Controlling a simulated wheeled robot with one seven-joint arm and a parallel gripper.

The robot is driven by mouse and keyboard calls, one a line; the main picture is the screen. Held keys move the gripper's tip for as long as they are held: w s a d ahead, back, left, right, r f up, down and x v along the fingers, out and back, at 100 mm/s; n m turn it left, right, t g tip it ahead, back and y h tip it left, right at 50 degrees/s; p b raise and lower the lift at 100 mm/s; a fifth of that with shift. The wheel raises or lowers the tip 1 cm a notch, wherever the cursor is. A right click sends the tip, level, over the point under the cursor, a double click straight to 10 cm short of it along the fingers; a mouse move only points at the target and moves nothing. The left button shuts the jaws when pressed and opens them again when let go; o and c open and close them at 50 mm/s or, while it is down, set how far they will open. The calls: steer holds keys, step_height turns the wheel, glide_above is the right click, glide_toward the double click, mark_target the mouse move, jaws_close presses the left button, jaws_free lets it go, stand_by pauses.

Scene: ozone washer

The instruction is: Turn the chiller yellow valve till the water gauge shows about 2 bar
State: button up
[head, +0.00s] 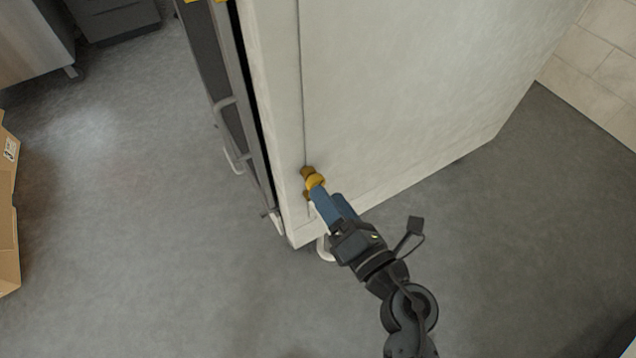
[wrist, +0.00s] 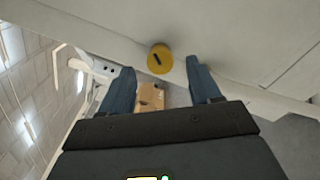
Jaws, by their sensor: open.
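The yellow valve (head: 315,181) is a small round knob low on the side of the big white cabinet (head: 400,80), near its front edge. In the wrist view the yellow valve (wrist: 160,58) has a dark slot on its face and lies ahead, in line with the gap between my fingers. My gripper (head: 328,199) is open, its blue fingers pointing at the valve. In the wrist view the two fingertips of my gripper (wrist: 160,68) are on either side of the valve's line, near it; I cannot tell whether they touch it. No water gauge is readable in either view.
Pale bar handles (head: 235,160) stick out from the cabinet's front at left. A cardboard box (head: 8,200) stands at the far left, and a cardboard box (wrist: 150,97) shows between my fingers in the wrist view. The grey floor (head: 130,230) is clear around the cabinet.

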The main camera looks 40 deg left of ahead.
mark_target(317, 181)
steer(key=shift+b+x, duration=0.7)
steer(key=shift+x, duration=2.05)
steer(key=shift+c, duration=0.2)
steer(key=c, duration=1)
